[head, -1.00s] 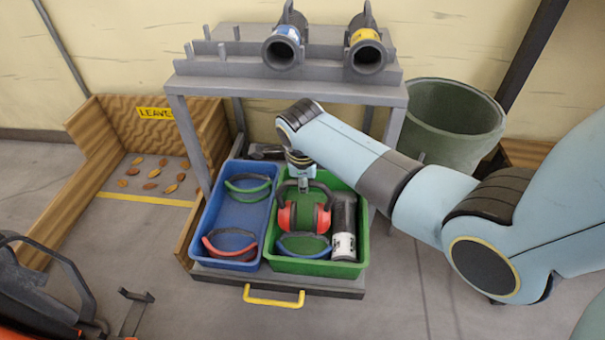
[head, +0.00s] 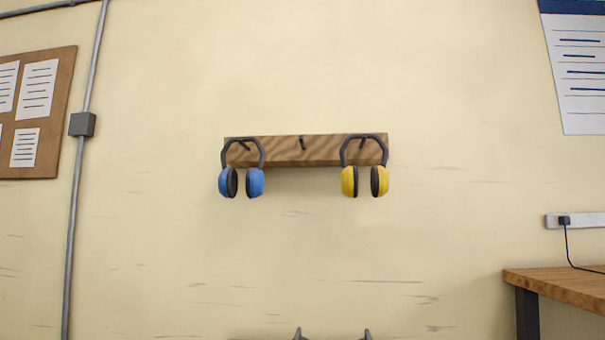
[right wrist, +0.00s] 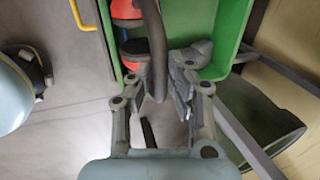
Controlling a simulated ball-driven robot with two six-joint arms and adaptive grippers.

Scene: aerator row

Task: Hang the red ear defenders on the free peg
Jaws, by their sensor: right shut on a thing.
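In the right wrist view my right gripper (right wrist: 161,88) is shut on the dark headband of the red ear defenders (right wrist: 155,42). Their red cups show at the upper left, partly cut off and partly behind the fingers. The green tray (right wrist: 238,22) is behind them; I cannot tell how far they are above it. In the head view a wooden peg rack (head: 320,152) is on the wall. Its middle peg (head: 302,143) is bare. Blue ear defenders (head: 255,183) hang on the left peg and yellow ear defenders (head: 380,181) on the right. My left gripper is not in view.
A dark green bin (right wrist: 262,125) and grey frame bars are right of the gripper in the right wrist view. In the head view a wooden desk (head: 565,285) stands at lower right and a noticeboard (head: 50,110) hangs at left. The wall around the rack is clear.

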